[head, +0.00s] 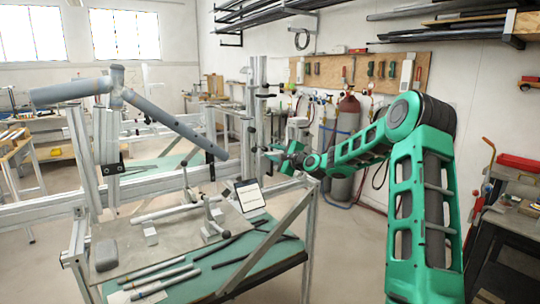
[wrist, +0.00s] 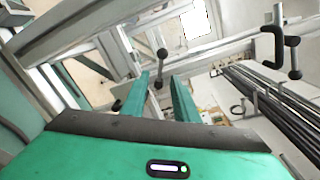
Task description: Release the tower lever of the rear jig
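In the wrist view, a small metal lever (wrist: 160,68) with black ball ends stands between the tips of my gripper (wrist: 161,76). The two green fingers are apart, one on each side of it. I cannot tell whether either finger touches it. In the head view, my gripper (head: 276,152) reaches left to the upright aluminium tower (head: 257,110) at the back of the jig. The lever is too small to pick out surely there. A clamp with a black grip and metal bar (wrist: 280,42) shows at upper right in the wrist view.
A grey tube frame (head: 165,118) lies across the jig at left. The green bench (head: 195,285) in front carries loose tubes, toggle clamps (head: 213,222) and a small tablet (head: 250,195). Gas cylinders (head: 347,118) stand behind.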

